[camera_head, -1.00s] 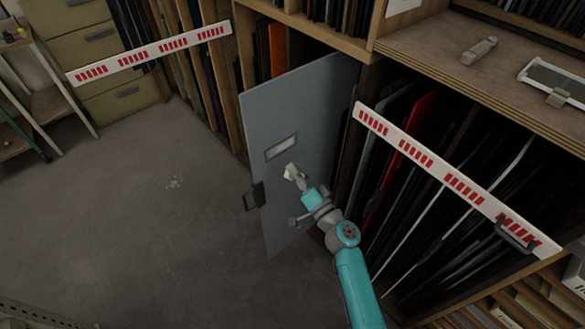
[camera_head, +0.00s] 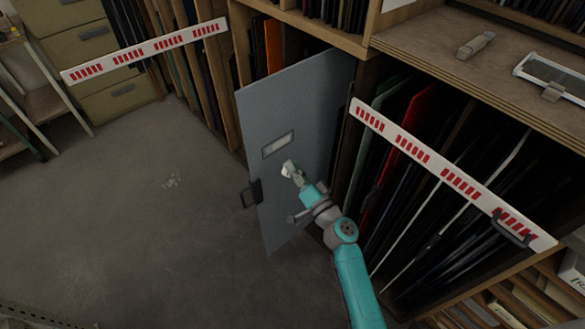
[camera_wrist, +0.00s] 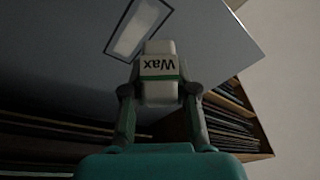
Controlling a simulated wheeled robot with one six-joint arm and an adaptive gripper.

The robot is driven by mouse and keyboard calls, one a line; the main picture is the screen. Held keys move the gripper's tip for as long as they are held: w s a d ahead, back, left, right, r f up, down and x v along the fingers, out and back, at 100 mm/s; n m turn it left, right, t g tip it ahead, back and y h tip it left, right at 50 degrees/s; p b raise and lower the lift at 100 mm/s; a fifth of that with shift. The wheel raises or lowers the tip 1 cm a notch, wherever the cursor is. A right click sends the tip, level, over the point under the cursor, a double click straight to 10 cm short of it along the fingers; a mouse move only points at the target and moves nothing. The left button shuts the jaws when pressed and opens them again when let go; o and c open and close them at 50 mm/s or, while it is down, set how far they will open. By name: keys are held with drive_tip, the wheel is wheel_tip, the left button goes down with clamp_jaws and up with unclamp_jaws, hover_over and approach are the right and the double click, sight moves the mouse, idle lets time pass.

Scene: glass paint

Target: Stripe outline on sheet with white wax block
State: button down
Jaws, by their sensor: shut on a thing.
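The grey-blue sheet (camera_head: 300,110) stands upright, partly pulled out of the rack. On its face is a dark-edged rectangular outline with a pale stripe (camera_head: 278,145) inside; the outline also shows in the wrist view (camera_wrist: 140,28). The white wax block (camera_wrist: 158,88), with a green band reading "Wax", is held between the fingers of my gripper (camera_wrist: 160,92). In the head view my gripper (camera_head: 294,174) is just below the outline, close to the sheet. Whether the block touches the sheet cannot be told.
A dark clamp-like handle (camera_head: 252,193) sits at the sheet's left edge. A white bar with red marks (camera_head: 450,176) crosses the right rack, and another (camera_head: 150,50) crosses the left rack. A tool (camera_head: 475,45) lies on the wooden shelf.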

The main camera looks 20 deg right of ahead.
sight(269, 145)
drive_tip(key=shift+a+f+x, duration=0.15)
drive_tip(key=shift+f+x, duration=0.05)
drive_tip(key=shift+x, duration=0.95)
drive_tip(key=shift+a+f+x, duration=0.2)
drive_tip(key=shift+f+x, duration=0.05)
drive_tip(key=shift+x, duration=0.95)
drive_tip(key=shift+a+f+x, duration=0.15)
drive_tip(key=shift+f+x, duration=0.05)
drive_tip(key=shift+x, duration=0.95)
drive_tip(key=shift+w+a, duration=0.2)
drive_tip(key=shift+w, duration=0.5)
drive_tip(key=shift+w+d, duration=0.25)
drive_tip(key=shift+d, duration=0.7)
drive_tip(key=shift+w+d, duration=0.25)
drive_tip(key=shift+d, duration=0.7)
drive_tip(key=shift+w, duration=0.15)
drive_tip(key=shift+a, duration=0.1)
drive_tip(key=shift+s+a+r, duration=0.1)
drive_tip(key=shift+s+a, duration=0.15)
drive_tip(key=shift+a, duration=0.75)
drive_tip(key=shift+s+a+r, duration=0.1)
drive_tip(key=shift+s+a, duration=0.15)
drive_tip(key=shift+a, duration=0.7)
